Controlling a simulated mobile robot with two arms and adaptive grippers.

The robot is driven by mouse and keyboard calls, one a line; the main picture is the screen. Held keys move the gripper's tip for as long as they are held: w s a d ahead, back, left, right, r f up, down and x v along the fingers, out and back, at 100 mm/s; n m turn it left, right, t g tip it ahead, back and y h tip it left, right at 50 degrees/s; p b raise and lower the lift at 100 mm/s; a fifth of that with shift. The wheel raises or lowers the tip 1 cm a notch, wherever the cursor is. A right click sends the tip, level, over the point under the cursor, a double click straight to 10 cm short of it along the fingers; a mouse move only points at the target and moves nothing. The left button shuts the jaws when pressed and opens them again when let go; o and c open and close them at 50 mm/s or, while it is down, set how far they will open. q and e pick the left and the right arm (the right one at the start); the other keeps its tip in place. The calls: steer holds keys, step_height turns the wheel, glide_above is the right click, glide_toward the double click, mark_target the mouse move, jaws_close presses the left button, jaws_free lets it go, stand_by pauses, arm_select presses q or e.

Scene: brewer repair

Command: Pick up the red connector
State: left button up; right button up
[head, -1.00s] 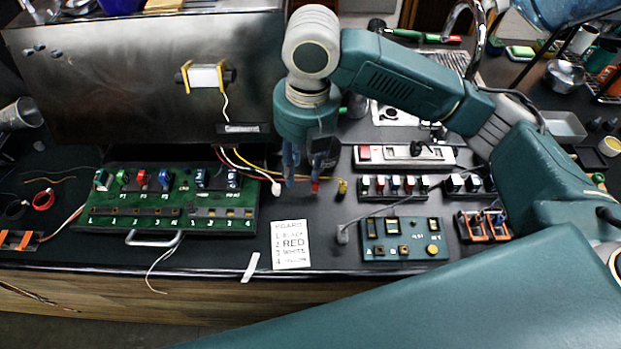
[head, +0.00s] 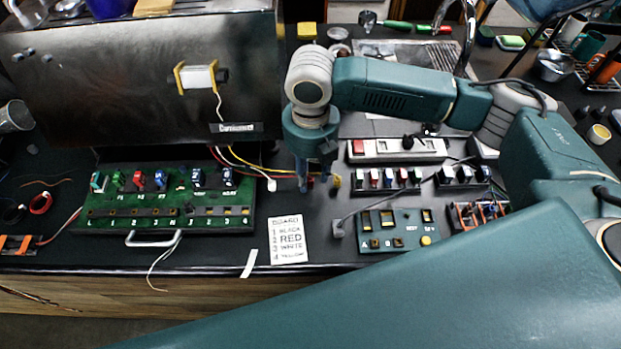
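The red connector (head: 311,182) lies on the dark bench top at the end of a wire, and shows as a small red patch between my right gripper's fingertips. My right gripper (head: 314,182) points down at it with the fingers apart. The fingers partly hide the connector, and I cannot tell whether they touch it. My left gripper is not in view.
A yellow connector (head: 336,182) lies just right of the gripper and a white connector (head: 271,185) to its left. A green board (head: 150,218) stands at left, a printed card (head: 288,240) in front, and a teal panel (head: 398,238) at right.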

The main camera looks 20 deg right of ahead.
steer(key=shift+f, duration=0.6)
jaws_close()
steer(key=c, duration=0.9)
jaws_free()
steer(key=shift+r, duration=0.1)
